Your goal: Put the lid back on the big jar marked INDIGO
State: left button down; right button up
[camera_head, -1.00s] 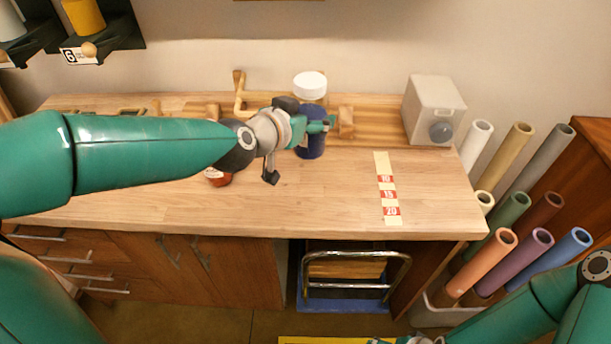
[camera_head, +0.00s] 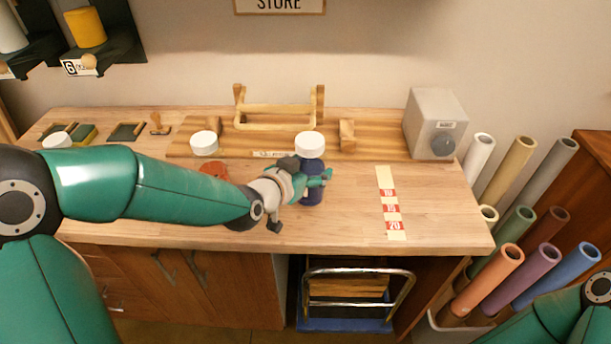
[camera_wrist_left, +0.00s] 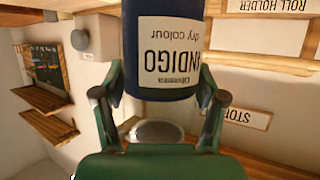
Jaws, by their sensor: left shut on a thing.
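The big dark blue jar (camera_head: 313,190) stands out near the middle of the worktop. Its INDIGO label (camera_wrist_left: 170,58) shows upside down in the left wrist view. My left gripper (camera_head: 318,178) is shut on the jar's side, with a finger on each side of it in the wrist view (camera_wrist_left: 160,95). Whether the jar's base touches the worktop is unclear. My right gripper is out of view.
Another white lid or capped top (camera_head: 205,143) is at the left of the wooden board. A red-orange thing (camera_head: 213,170) is partly hidden behind my left arm. A wooden block (camera_head: 347,135), grey box (camera_head: 435,123) and numbered strip (camera_head: 390,205) lie rightward. The worktop between jar and strip is clear.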

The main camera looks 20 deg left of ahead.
pick_arm(q)
notch_tip(320, 180, down, 3)
jog(key=shift+w+r, duration=0.1)
jog(key=shift+r, duration=0.1)
jog(key=shift+c, duration=0.4)
grip_release()
jog(key=b+v, duration=0.1)
jog(key=v, duration=1.1)
jog(key=shift+b, duration=0.35)
